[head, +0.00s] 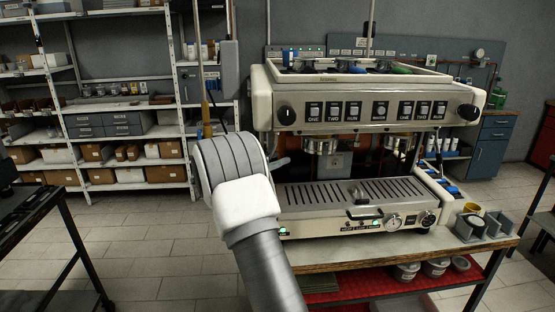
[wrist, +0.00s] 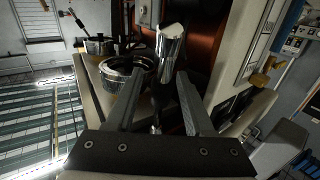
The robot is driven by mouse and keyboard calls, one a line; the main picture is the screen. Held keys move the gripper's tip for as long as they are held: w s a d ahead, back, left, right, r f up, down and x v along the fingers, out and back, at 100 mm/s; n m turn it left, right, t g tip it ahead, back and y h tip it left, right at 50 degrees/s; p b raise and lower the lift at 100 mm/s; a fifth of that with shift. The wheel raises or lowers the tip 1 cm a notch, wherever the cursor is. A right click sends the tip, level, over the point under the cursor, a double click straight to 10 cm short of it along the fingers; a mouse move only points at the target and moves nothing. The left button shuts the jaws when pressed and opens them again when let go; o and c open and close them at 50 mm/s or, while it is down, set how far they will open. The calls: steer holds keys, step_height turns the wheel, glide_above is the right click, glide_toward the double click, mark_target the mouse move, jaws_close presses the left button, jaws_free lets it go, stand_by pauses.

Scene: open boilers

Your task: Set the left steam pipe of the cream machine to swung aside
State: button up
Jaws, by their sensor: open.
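The cream machine (head: 365,100) stands on a bench in the head view. My arm covers its left end, so the left steam pipe cannot be made out clearly there. In the wrist view my gripper (wrist: 159,76) is open, its two grey fingers pointing towards the machine. A shiny chrome piece (wrist: 170,42), which looks like the left steam pipe, shows between and beyond the fingertips and narrows towards the gripper. I cannot tell whether a finger touches it. The fingers are hidden in the head view.
Two chrome brewing heads (head: 320,145) hang under the front panel; the nearer one (wrist: 125,70) is close to the left finger in the wrist view. The drip tray (head: 345,190) lies below. White shelves (head: 125,135) stand at the left, with open floor before them.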

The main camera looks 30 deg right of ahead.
steer(key=s+a+b, duration=0.2)
steer(key=a, duration=1.4)
steer(key=shift+s+a, duration=0.15)
steer(key=shift+a, duration=0.1)
steer(key=shift+a, duration=0.1)
